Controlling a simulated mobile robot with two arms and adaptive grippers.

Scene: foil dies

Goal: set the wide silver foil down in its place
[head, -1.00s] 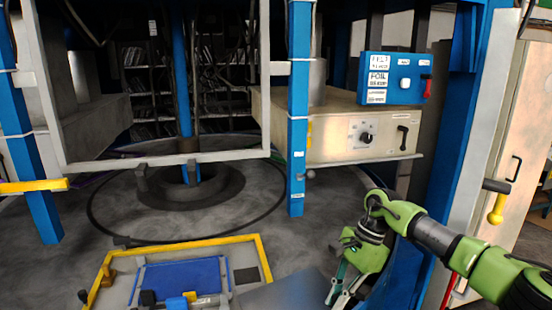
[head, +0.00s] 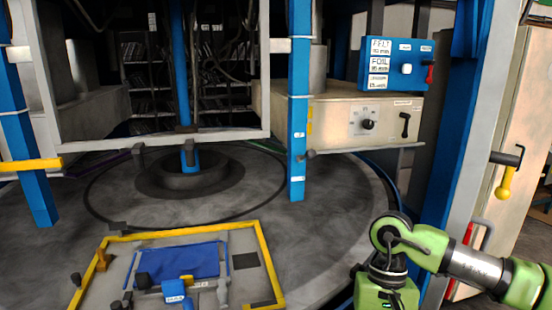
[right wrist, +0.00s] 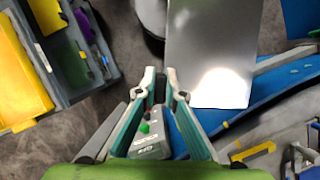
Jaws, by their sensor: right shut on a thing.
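The wide silver foil (right wrist: 212,50) is a flat, shiny rectangle with a bright reflection near its lower edge in the right wrist view. My right gripper (right wrist: 161,74) is shut there, with its fingertips at the foil's left side; the exact contact is hard to make out. In the head view only my right wrist and gripper body show at the lower right; the fingers and foil are out of frame. My left gripper is not in view. I cannot tell which spot is the foil's place.
A yellow-edged fixture (head: 262,262) with a blue pad (head: 180,262) lies on the round grey floor plate. A blue post (head: 297,120) and a beige control box (head: 350,125) stand behind. In the right wrist view, a grey toolbox (right wrist: 75,55) with a yellow bin (right wrist: 20,75) is at left.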

